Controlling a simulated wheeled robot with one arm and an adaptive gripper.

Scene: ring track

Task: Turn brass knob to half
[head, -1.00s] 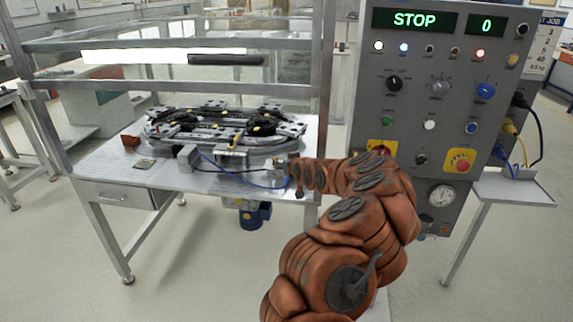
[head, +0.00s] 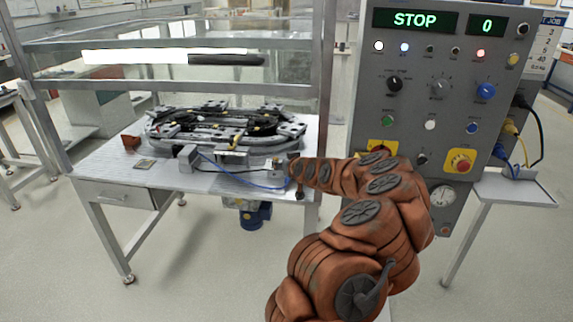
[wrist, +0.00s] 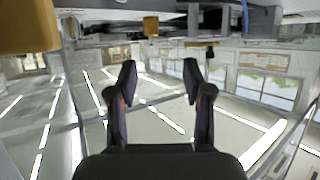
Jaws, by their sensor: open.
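I cannot pick out the brass knob for certain. In the wrist view a small brass-coloured piece (wrist: 150,27) shows beyond the fingertips, and a larger brass-coloured block (wrist: 28,27) is close at the upper left. I cannot tell whether either is the knob. My gripper (wrist: 159,72) is open, with nothing between its two dark fingers. In the head view my orange arm reaches to the table's right front edge, beside a small grey fitting (head: 278,168). The gripper itself is not clear there.
The oval track (head: 225,130) lies on the metal table (head: 120,165) under a clear guard. A blue cable (head: 235,180) crosses the table's front.

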